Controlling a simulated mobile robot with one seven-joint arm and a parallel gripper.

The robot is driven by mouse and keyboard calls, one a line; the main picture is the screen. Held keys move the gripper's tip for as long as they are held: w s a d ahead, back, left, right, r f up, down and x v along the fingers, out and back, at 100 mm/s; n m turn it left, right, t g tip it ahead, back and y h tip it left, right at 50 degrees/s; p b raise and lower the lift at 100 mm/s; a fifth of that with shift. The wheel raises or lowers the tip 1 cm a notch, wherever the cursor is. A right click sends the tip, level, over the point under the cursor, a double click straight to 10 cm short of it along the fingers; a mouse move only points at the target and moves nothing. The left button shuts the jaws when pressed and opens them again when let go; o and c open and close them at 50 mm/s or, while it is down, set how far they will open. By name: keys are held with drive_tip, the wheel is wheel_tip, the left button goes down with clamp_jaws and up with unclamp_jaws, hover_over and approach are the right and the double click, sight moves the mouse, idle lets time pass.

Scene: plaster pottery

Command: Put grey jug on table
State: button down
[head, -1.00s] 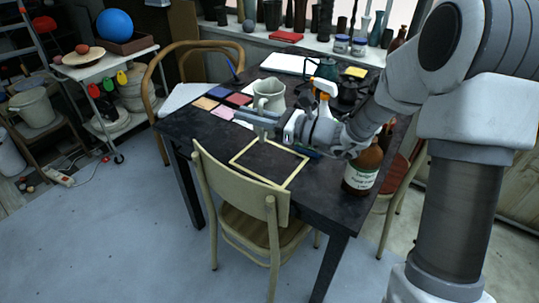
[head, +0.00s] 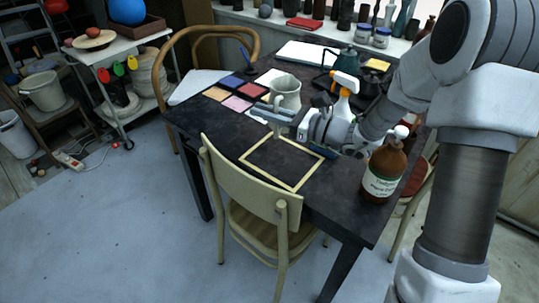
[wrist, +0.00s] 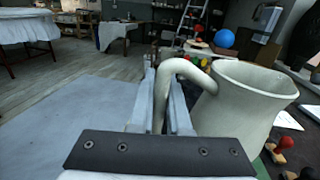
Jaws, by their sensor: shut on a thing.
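The grey jug (head: 287,90) is pale grey-green and upright, over the dark table (head: 215,130) and behind the tape outline. My gripper (head: 264,112) is shut on the jug's handle. In the wrist view the handle (wrist: 183,64) runs between the two fingers (wrist: 163,108), and the wide-mouthed jug body (wrist: 243,105) is to their right. The jug's base is partly hidden by my gripper in the head view, so I cannot tell if it touches the table.
A bare yellow tape square (head: 243,152) is on the table near the chair (head: 245,180). Coloured tiles (head: 237,103) lie left of the jug. A spray bottle (head: 343,98) and a brown bottle (head: 383,172) stand to the right. A teal kettle (head: 343,62) is behind.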

wheel_tip(320, 180, down, 13)
drive_tip(key=b, duration=0.3)
drive_tip(key=shift+f, duration=0.25)
drive_tip(key=shift+f, duration=0.15)
drive_tip(key=c, duration=0.9)
unclamp_jaws()
